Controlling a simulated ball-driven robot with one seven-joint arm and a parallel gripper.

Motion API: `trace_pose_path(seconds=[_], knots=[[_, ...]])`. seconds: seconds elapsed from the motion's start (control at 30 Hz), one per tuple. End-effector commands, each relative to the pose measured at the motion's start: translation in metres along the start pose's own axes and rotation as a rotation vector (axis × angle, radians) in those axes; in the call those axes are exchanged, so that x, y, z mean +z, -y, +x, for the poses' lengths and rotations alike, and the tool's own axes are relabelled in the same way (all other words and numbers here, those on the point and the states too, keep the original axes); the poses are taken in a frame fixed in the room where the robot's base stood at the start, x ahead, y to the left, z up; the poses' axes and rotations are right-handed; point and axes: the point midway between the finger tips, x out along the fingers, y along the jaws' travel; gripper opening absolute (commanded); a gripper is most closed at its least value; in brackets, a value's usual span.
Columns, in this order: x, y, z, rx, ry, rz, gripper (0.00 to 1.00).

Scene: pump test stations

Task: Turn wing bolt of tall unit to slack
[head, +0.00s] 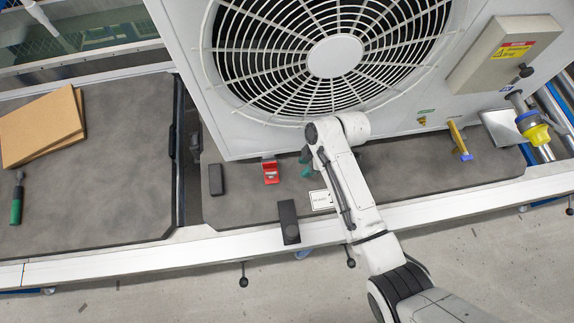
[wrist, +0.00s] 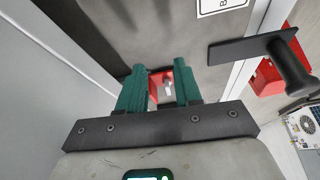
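The tall white unit (head: 225,135) with the big round fan grille stands at the back of the bench. A red block (head: 270,172) with a small pale piece in it sits at the unit's lower front edge. My gripper (head: 306,160) is close to the unit's lower edge, just right of the red block and partly behind my arm. In the wrist view my gripper (wrist: 160,90) has its two green fingers apart. A red part with a pale piece (wrist: 168,86) shows through the gap, beyond the fingertips. I cannot make out a wing bolt for certain.
A black block (head: 217,180) and a black bracket (head: 288,222) lie left and front of my arm. A white label (head: 321,200) is beside the bracket. A yellow-handled tool (head: 459,140) stands right. Cardboard (head: 42,128) and a green-handled tool (head: 17,200) lie on the left mat.

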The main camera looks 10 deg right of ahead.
Motion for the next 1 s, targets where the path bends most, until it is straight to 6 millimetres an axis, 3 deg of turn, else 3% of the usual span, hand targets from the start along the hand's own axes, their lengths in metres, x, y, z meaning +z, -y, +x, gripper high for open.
trace_pose_path(seconds=[0.23,0.87,1.0], knots=[[0.026,0.0,-0.01,0.0,0.0,0.002,0.34],[0.028,0.0,-0.012,-0.001,0.0,0.0,0.34],[0.032,0.008,-0.013,0.003,0.009,0.046,0.34]])
